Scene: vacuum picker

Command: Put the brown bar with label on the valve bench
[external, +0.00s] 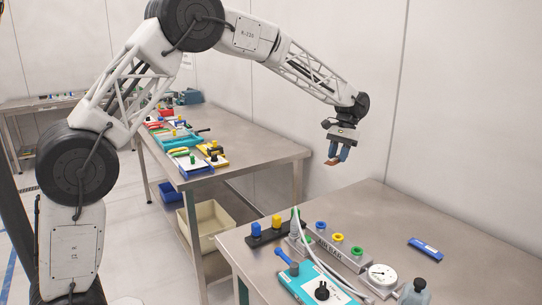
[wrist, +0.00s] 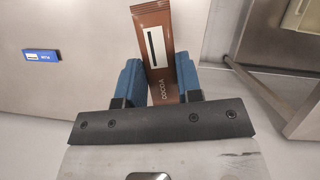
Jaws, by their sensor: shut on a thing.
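The brown bar (wrist: 154,40) has a pale label strip with a dark line and printed lettering. My gripper (wrist: 159,68) is shut on it, with a blue finger on each side. In the external view the bar (external: 332,161) hangs at the fingertips of my gripper (external: 338,154), above the back left part of the near metal bench. This bench (external: 459,235), which looks like the valve bench, carries a manifold (external: 340,250) with coloured knobs and a round gauge (external: 382,274). The bar is clear of the surface.
A blue labelled packet (external: 425,249) lies on the right part of the near bench; it also shows in the wrist view (wrist: 42,55). The bench's back area is bare. A second bench (external: 245,148) with trays and tools stands behind, with a beige bin (external: 208,222) below.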

